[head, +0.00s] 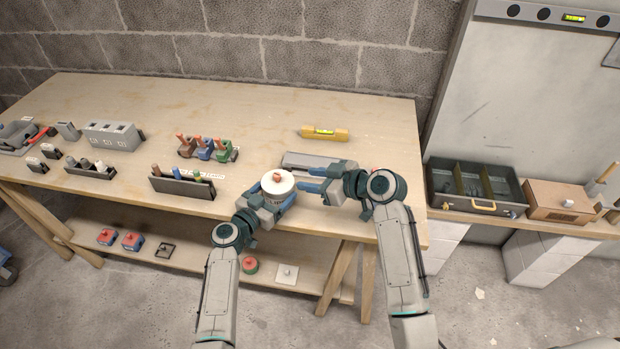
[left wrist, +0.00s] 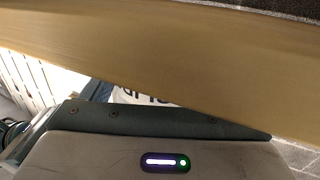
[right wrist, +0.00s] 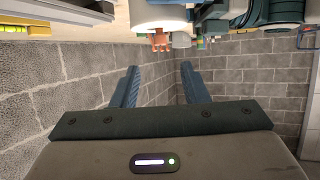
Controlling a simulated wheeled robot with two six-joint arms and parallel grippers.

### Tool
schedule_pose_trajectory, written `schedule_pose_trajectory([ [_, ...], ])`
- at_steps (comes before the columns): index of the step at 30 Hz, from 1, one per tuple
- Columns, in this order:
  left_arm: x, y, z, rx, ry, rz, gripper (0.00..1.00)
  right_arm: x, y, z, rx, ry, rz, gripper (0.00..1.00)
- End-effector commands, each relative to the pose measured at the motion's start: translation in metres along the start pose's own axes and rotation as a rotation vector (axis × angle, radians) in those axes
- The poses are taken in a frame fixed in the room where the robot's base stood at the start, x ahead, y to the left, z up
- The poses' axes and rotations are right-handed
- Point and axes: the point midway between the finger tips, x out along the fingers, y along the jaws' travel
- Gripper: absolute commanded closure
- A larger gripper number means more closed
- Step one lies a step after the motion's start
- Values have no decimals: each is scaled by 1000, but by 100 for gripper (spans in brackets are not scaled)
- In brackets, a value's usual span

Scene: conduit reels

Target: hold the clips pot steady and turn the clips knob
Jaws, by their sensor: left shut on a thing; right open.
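The clips pot (head: 281,185) is a white round pot near the front edge of the workbench. Its small orange-red clips knob (head: 277,175) is on top. My left gripper (head: 270,197) is shut on the pot from the front left. In the left wrist view a strip of white surface with dark lettering (left wrist: 135,97) shows, mostly hidden. My right gripper (head: 310,180) is open and empty just right of the pot. In the right wrist view the knob (right wrist: 161,43) lies beyond the open fingers (right wrist: 160,67), apart from them, with the white pot (right wrist: 158,15) behind it.
A grey tray (head: 306,160) lies behind my right gripper, and a yellow level (head: 324,133) farther back. A dark rack (head: 183,186) stands left of the pot, with small coloured clamps (head: 207,149) behind. A lower shelf (head: 190,262) holds several small items. An open toolbox (head: 474,187) stands right.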

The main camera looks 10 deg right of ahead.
Motion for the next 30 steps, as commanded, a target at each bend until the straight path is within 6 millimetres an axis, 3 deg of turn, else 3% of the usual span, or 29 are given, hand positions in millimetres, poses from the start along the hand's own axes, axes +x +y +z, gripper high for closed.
schedule_pose_trajectory([
  [5, 0, 0, 0, 0, 0, 0, 46, 1, -2, 3, 131, 16, -12, 60],
  [8, 0, 0, 0, 0, 0, 0, 46, 2, -3, 6, 304, 36, -28, 60],
  [30, 0, 0, 0, 0, 0, 0, 46, -2, -8, 35, 1985, 110, -306, 60],
])
